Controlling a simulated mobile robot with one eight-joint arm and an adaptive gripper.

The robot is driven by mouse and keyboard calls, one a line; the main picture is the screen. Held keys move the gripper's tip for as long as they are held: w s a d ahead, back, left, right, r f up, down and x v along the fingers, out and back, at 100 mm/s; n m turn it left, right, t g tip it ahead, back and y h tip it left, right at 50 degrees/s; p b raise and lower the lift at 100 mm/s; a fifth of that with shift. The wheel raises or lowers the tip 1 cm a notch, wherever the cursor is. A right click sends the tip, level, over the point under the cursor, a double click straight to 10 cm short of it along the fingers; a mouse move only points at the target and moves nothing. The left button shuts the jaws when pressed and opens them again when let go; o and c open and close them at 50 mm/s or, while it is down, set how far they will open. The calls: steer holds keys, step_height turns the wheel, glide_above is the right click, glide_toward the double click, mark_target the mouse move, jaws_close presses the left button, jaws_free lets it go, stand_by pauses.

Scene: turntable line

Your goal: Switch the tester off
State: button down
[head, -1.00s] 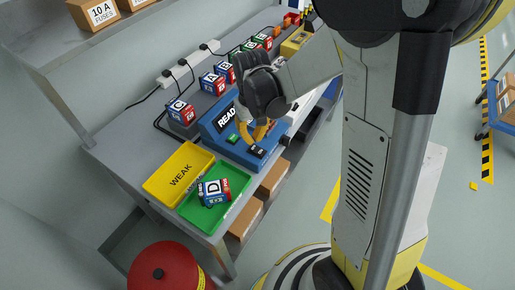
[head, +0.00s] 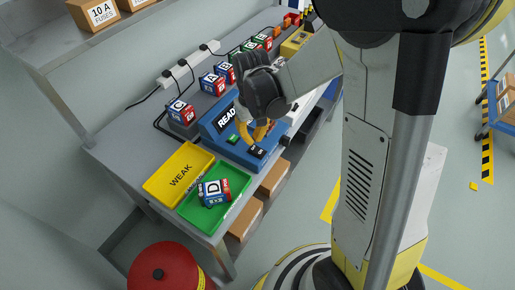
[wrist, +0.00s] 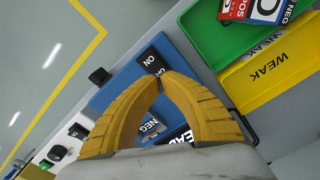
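The blue tester (head: 212,134) stands on the grey bench with its display reading "READ…", partly hidden by my gripper. A black rocker switch (head: 257,152) marked ON sits at its front edge; it also shows in the wrist view (wrist: 151,60). My gripper (wrist: 160,76) has its yellow fingers closed together at the tips, with nothing seen between the tips. The fingertips are right beside the switch in the wrist view; I cannot tell whether they touch it. In the head view my gripper (head: 255,142) is over the front of the tester.
A green tray (head: 233,190) holds battery D (head: 214,192), beside an empty yellow WEAK tray (head: 160,182). Several labelled batteries (head: 181,112) stand along the back of the bench near a power strip (head: 190,68). A red drum (head: 160,270) stands at the front left.

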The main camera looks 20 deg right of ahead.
mark_target(253, 147)
steer(key=shift+f+b, duration=1.5)
steer(key=shift+f, duration=0.3)
stand_by(0.6)
steer(key=shift+r, duration=0.1)
steer(key=shift+r+p, duration=2.65)
steer(key=shift+r, duration=0.85)
steer(key=s+r+m+t, duration=0.1)
steer(key=s+r+t, duration=0.6)
steer(key=s+r, duration=0.5)
step_height(253, 147, up, 3)
steer(key=shift+s+f, duration=0.15)
steer(key=shift+s, duration=0.2)
